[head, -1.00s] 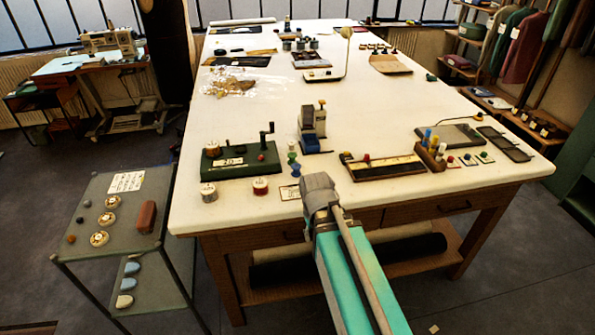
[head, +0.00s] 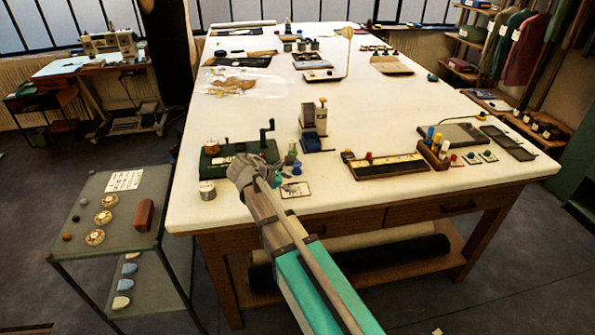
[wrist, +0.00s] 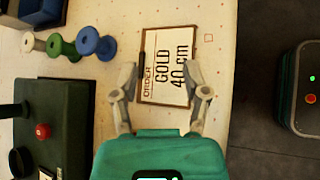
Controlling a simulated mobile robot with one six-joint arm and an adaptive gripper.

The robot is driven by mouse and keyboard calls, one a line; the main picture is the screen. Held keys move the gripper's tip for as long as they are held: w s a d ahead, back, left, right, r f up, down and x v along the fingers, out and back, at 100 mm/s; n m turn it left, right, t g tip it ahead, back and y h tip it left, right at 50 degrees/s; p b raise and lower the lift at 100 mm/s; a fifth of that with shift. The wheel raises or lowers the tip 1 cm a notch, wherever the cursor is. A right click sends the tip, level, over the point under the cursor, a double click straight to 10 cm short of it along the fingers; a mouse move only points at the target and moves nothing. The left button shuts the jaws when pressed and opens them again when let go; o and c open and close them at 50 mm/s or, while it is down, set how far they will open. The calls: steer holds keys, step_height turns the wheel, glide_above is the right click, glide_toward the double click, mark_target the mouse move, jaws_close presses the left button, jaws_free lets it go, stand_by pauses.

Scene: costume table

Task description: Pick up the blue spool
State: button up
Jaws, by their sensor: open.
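The blue spool (wrist: 98,44) stands on the white table at the upper left of the wrist view, nearest the card in a short row with a green spool (wrist: 64,47) and a pale spool (wrist: 34,42). In the head view the blue spool (head: 297,169) is just right of my gripper (head: 243,172). In the wrist view my gripper (wrist: 160,70) is open and empty, its two fingers apart over the lower part of a framed card reading "ORDER GOLD 40 cm" (wrist: 168,65). The blue spool lies beyond and left of the left finger, apart from it.
A dark green winder with a crank (head: 268,143) stands left of the spools. A blue-based device (head: 313,128) stands behind them. A wire-coloured spool (head: 207,190) sits near the table's front edge. A ruler tray (head: 385,166) lies to the right, with bare table between.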

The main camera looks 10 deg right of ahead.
steer(key=w+a+r+n, duration=0.1)
steer(key=w+a+r+n+t+h, duration=0.1)
steer(key=w+a+n, duration=0.1)
steer(key=w+a+n+t+h, duration=0.1)
steer(key=w+a+n, duration=0.1)
steer(key=shift+r+b, duration=0.4)
steer(key=shift+w+a+r+n+h, duration=0.2)
steer(key=shift+a+r+n+h, duration=0.1)
steer(key=shift+n, duration=0.1)
steer(key=b, duration=0.3)
glide_toward(300, 162)
steer(key=shift+f+x, duration=0.2)
steer(key=shift+x, duration=1.1)
steer(key=shift+f+x, duration=0.15)
steer(key=shift+x, duration=1.15)
steer(key=shift+a, duration=0.1)
steer(key=b+x, duration=0.2)
steer(key=x, duration=0.2)
steer(key=shift+f, duration=0.2)
steer(key=shift+w+d+f, duration=0.1)
steer(key=shift+w+d, duration=0.2)
steer(key=shift+d, duration=0.2)
